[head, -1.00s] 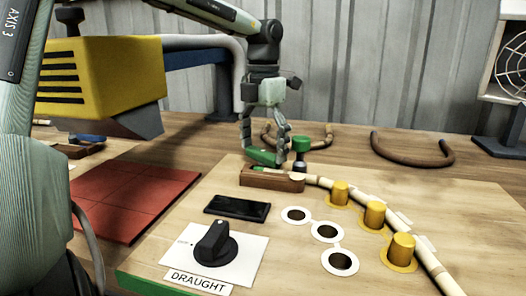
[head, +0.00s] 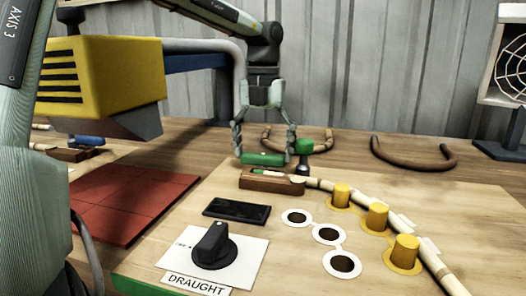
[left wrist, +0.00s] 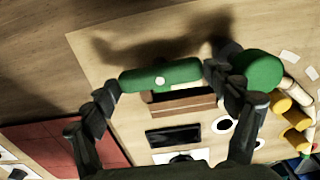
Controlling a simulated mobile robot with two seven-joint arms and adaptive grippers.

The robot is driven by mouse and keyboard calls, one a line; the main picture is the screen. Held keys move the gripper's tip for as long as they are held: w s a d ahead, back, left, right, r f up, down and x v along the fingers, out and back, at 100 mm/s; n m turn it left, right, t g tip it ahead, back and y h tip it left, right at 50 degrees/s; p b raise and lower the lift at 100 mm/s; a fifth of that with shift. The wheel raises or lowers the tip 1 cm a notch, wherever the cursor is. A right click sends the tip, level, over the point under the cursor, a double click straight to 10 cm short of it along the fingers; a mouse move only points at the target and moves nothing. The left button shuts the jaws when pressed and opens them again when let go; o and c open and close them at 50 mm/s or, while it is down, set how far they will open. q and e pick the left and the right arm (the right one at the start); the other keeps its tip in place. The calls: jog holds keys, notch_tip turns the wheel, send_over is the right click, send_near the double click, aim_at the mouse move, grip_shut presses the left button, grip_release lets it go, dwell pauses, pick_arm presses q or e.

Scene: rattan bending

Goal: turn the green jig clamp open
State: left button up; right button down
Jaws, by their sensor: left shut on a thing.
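The green jig clamp (head: 264,159) is a rounded green bar above the back end of a brown wooden block (head: 258,181). In the left wrist view the clamp (left wrist: 180,74) lies across the picture, with a pale dot near its middle. My left gripper (head: 264,152) comes down from above, with one finger at each end of the bar. It is shut on the bar lengthwise. In the left wrist view both fingertips of the gripper (left wrist: 163,82) meet the bar's ends. My right gripper is not in view.
A green-topped post (head: 303,147) stands just right of the clamp. A pale rattan rod (head: 330,187) runs from the block past several yellow pegs (head: 376,216). Dark-holed white rings, a black plate (head: 237,209) and the DRAUGHT knob (head: 214,246) lie in front. A yellow machine (head: 100,75) stands left.

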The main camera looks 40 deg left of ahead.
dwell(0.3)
pick_arm(q)
jog(key=o, duration=1)
